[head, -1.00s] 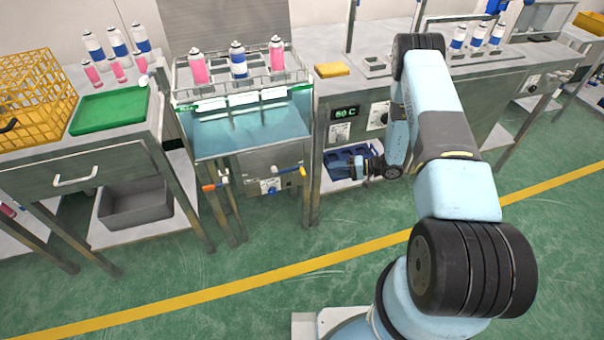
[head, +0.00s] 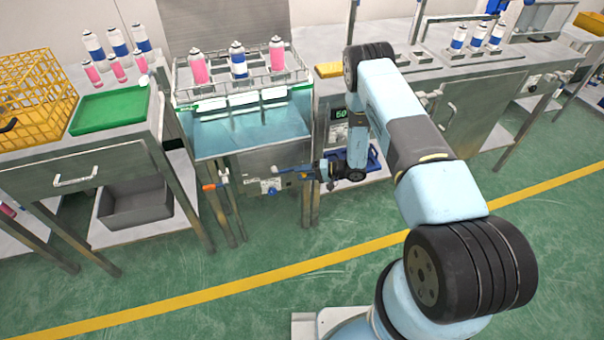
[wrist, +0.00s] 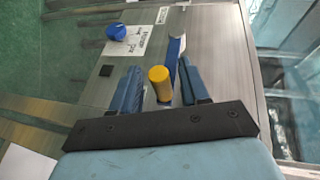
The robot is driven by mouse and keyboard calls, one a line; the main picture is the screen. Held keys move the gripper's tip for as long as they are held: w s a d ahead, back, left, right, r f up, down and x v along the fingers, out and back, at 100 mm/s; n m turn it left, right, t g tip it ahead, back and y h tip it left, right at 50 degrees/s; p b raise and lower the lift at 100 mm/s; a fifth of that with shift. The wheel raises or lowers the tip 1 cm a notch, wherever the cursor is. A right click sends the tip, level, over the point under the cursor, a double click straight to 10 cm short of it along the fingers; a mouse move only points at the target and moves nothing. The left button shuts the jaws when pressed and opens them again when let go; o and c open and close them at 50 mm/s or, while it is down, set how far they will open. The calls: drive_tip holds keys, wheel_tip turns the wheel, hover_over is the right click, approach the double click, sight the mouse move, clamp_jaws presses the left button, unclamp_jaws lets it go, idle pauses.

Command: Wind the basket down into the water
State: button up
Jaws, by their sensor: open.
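The wire basket (head: 222,82) sits at the top of the water tank (head: 232,160), with two pink cans and one blue-and-white can standing in it. The bluish water (head: 225,135) shows through the tank's clear front, below the cans. A yellow crank knob (wrist: 159,83) with a blue arm (wrist: 175,56) is on the tank's metal front. My gripper (wrist: 160,86) is open, with its blue fingers on either side of the yellow knob, and a gap shows beside it. In the head view my gripper (head: 302,171) is at the tank's right front and partly hides the crank.
A blue dial (wrist: 117,32) is on the panel near the crank. An orange-handled valve (head: 209,186) sticks out at the tank's lower left. The heated cabinet (head: 328,100) stands close on the right, with a blue tray (head: 374,158) on its shelf. The floor in front is clear.

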clamp_jaws()
idle(0.5)
drive_tip(key=shift+a, duration=0.2)
drive_tip(key=shift+d, duration=0.3)
